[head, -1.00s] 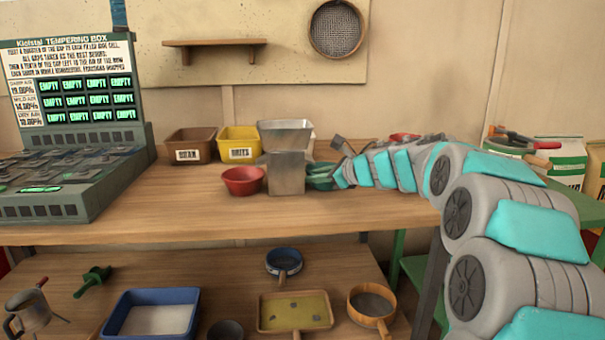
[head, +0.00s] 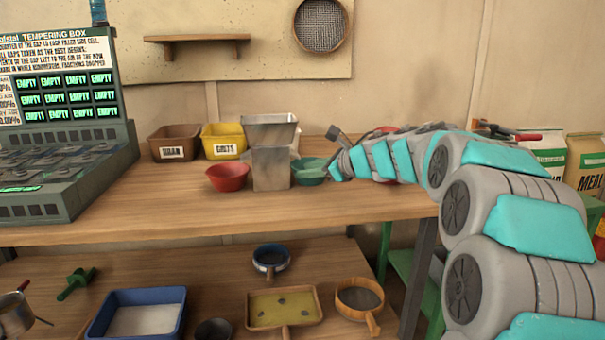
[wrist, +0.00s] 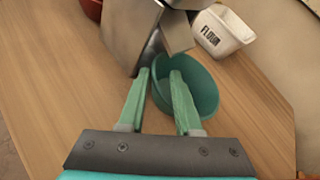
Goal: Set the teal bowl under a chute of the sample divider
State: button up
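The teal bowl (head: 311,172) stands upright on the bench, close against the right side of the metal sample divider (head: 271,168). In the wrist view the bowl (wrist: 203,92) lies just below a slanted metal chute (wrist: 178,32), whose lower edge reaches over or beside its rim; I cannot tell how far under it sits. My gripper (wrist: 161,75) is open, with its green fingers apart. The left finger is outside the bowl's near wall and the right finger is over its inside. In the head view my gripper (head: 334,167) is at the bowl's right.
A red bowl (head: 228,177) stands left of the divider. A white flour bin (wrist: 222,32) is behind the teal bowl. Brown (head: 174,143) and yellow (head: 223,141) bins stand at the back. The bench front (head: 230,212) is clear.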

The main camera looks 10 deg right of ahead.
jog(key=b+v, duration=0.1)
jog(key=v, duration=0.7)
jog(key=shift+d, duration=0.15)
jog(key=shift+s+d+r, duration=0.15)
jog(key=shift+s, duration=0.2)
